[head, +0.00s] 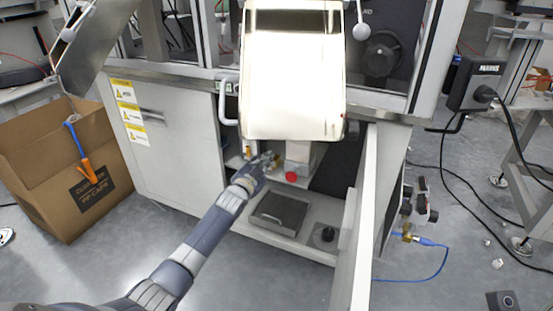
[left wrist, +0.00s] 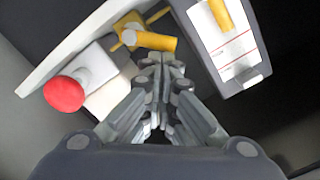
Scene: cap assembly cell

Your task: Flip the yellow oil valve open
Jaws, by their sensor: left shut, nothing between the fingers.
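The yellow valve handle (left wrist: 150,41) shows in the left wrist view as a short bar lying across the picture, on a brassy fitting. My left gripper (left wrist: 165,62) is shut and empty, with its fingertips just below the handle in that view. I cannot tell whether they touch it. In the head view my left gripper (head: 270,161) reaches into the open cabinet under the bench. A small yellow-orange part (head: 248,152) shows just left of it there. I cannot tell which yellow part that is. My right gripper is out of view.
A red knob (left wrist: 64,94) on a white block sits beside the valve; the head view shows it too (head: 291,176). A second yellow part (left wrist: 221,14) stands on a labelled grey unit. The open cabinet door (head: 357,220) bounds the right side. A cardboard box (head: 75,165) stands left.

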